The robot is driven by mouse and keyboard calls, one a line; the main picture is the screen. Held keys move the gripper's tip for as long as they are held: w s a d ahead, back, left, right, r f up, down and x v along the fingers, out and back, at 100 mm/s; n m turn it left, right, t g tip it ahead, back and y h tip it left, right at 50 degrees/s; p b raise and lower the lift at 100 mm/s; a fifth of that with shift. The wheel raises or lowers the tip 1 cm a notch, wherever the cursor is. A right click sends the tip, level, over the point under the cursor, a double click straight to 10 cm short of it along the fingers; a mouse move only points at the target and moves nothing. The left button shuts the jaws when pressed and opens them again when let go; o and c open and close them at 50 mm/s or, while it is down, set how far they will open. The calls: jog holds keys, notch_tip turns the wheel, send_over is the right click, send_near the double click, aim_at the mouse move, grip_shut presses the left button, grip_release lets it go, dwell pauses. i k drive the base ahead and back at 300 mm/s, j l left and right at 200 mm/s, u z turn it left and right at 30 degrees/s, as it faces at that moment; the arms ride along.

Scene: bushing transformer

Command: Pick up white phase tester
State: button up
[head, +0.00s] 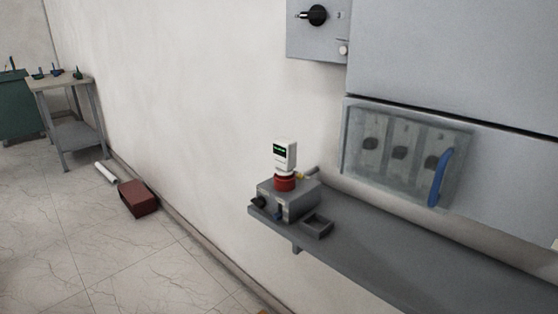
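The white phase tester (285,156) has a small dark screen with green marks. It stands upright in a red collar (285,183) on top of a grey box (289,203). The box sits at the left end of a grey wall shelf (420,255). My gripper is not in the head view, and nothing is seen touching the tester.
A grey cabinet with a clear window (405,152) and blue handle (440,178) hangs above the shelf. A small open tray (317,226) sits beside the box. A reddish-brown box (138,198) lies on the floor. A table (62,85) stands far left. The shelf's right part is clear.

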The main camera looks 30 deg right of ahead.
aim_at(284, 149)
jog(key=i+j+z, duration=0.15)
jog(key=z, duration=0.25)
jog(key=i+j+z, duration=0.2)
jog(key=z, duration=0.15)
jog(key=i+j+z, duration=0.15)
jog(key=j+z, duration=0.25)
jog(key=l, duration=0.1)
